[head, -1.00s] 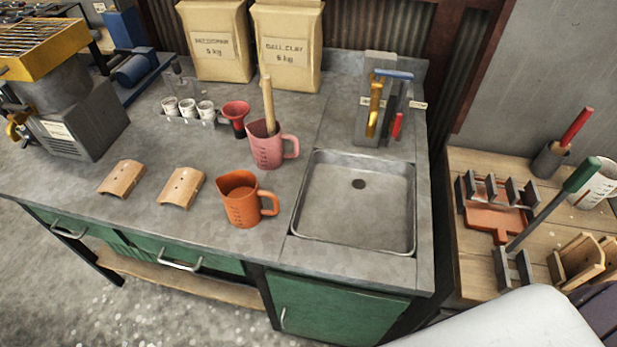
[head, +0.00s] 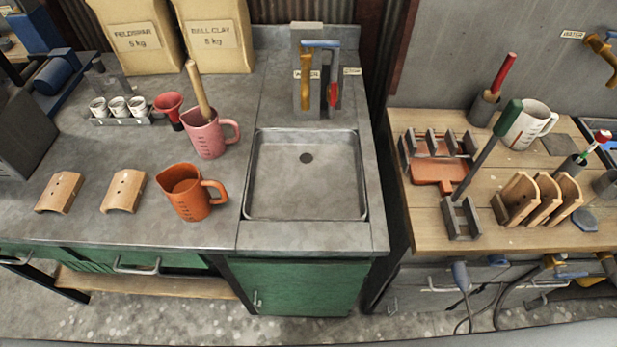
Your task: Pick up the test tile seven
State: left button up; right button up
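Two curved tan tiles lie on the grey counter at the left, arched side up: one tile (head: 60,192) further left and another tile (head: 124,191) beside it. Each has small dark marks or holes on top; no number is readable, so I cannot tell which, if either, is test tile seven. More tan arched pieces (head: 541,198) stand upright in a row on the wooden table at the right, also without a readable number. Neither of my grippers is in view.
An orange jug (head: 187,196) stands right of the tiles, with a pink jug (head: 206,136) behind it. A sink (head: 306,185) is set in the counter. The wooden table (head: 425,222) holds a dark rack, a terracotta tray (head: 440,172) and a white jug (head: 530,125).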

aim_at(62, 191)
jog(key=u, duration=1.65)
